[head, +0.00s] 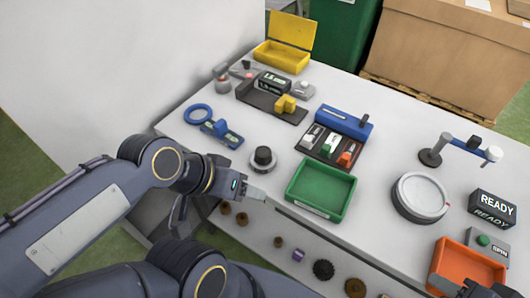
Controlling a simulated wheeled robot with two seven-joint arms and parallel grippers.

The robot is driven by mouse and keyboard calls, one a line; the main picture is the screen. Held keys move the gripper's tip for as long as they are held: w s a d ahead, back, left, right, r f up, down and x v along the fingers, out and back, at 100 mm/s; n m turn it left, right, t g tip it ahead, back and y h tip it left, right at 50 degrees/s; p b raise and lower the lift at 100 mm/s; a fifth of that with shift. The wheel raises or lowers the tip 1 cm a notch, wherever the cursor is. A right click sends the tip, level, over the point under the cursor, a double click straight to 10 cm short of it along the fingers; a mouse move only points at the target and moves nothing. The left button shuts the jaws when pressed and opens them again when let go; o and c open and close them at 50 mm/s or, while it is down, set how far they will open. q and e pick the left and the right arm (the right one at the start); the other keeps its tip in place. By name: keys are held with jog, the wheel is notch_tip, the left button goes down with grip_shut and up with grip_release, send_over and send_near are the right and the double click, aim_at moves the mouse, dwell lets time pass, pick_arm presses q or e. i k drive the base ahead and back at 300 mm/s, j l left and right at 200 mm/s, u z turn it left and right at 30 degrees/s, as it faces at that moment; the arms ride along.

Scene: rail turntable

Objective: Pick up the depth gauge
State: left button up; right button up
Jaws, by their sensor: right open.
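A small blue tool with a grey insert (222,133) lies flat at the table's left edge and looks like the depth gauge, though I cannot be sure. My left gripper (254,193) is below it in the picture, at the table's front edge beside a round black knob (263,160), apart from the blue tool. Its finger spacing is unclear. My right gripper (472,286) is partly cut off at the lower right, by the orange tray (470,259). It is open and far from the blue tool. I see nothing between its fingers.
A green tray (320,190), a dark rack (324,150) with small tools, a round turntable (420,197), a stand with a blue arm (430,157) and a READY display (491,208) occupy the table. Bare tabletop surrounds the knob.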

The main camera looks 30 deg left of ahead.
aim_at(219, 130)
jog(key=k+u, duration=0.15)
jog(key=u, duration=1.2)
